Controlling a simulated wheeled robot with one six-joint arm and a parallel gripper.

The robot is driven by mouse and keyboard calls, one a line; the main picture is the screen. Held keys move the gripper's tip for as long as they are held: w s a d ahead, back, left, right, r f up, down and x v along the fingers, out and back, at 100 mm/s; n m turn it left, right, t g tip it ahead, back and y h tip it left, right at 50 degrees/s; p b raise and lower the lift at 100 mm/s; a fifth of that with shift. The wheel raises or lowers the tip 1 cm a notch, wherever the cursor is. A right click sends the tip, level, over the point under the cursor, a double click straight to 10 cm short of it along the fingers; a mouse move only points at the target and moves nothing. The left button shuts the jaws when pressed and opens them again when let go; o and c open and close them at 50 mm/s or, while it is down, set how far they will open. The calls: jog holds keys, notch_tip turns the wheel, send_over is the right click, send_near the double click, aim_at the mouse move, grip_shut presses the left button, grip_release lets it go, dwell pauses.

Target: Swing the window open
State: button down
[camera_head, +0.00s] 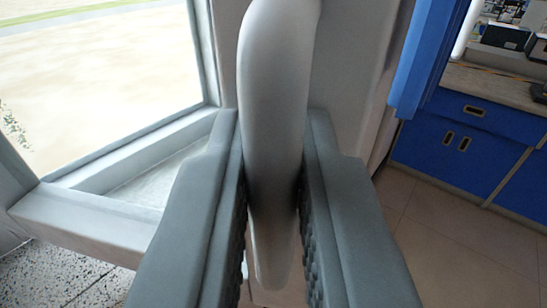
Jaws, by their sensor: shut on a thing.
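The window's silver-grey handle (275,110) stands upright in the middle of the view, close to the camera. My gripper (273,180) has one dark grey finger on each side of the handle and is shut on it. The handle's lower end shows between the fingers. The window frame (345,80) is pale grey and lies behind the handle. The glass pane (100,80) is at the left, with pale ground and a green strip seen through it. Whether the window stands open or closed, I cannot tell.
A speckled grey surface (60,275) lies at the lower left. Blue cabinets (455,150) with a countertop (500,88) stand at the right. A blue upright panel (425,50) is right of the frame. Tiled floor (450,245) at the lower right is clear.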

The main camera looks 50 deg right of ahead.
dwell(0.3)
jog(key=c, duration=1.8)
grip_release()
jog(key=shift+a, duration=0.1)
jog(key=v, duration=1.7)
jog(key=shift+s+a, duration=0.15)
jog(key=s+d+f+n+y, duration=0.1)
jog(key=d+f+n+y, duration=0.15)
jog(key=d, duration=0.55)
jog(key=s+d+f+n+g+y, duration=0.1)
jog(key=d+f+n+y, duration=0.15)
jog(key=d, duration=0.55)
jog(key=s+d+f+n+y, duration=0.1)
jog(key=d+f+n+y, duration=0.15)
jog(key=d, duration=0.45)
jog(key=s+d+f+n+t+y, duration=0.1)
jog(key=s+d+t+y, duration=0.1)
jog(key=s+d, duration=0.3)
jog(key=s+d+f+t+y, duration=0.1)
jog(key=s+d, duration=0.4)
jog(key=s, duration=0.5)
jog(key=s+d+f+n+t+y, duration=0.1)
jog(key=s+d+f+t+y, duration=0.1)
jog(key=s, duration=0.6)
jog(key=shift+s+d+f+n+t+y, duration=0.1)
jog(key=shift+d+n+t+y, duration=0.1)
jog(key=shift+d+t+y, duration=0.4)
jog(key=shift+d+n+t+y, duration=0.15)
jog(key=shift+d+t, duration=0.25)
jog(key=shift+d, duration=0.45)
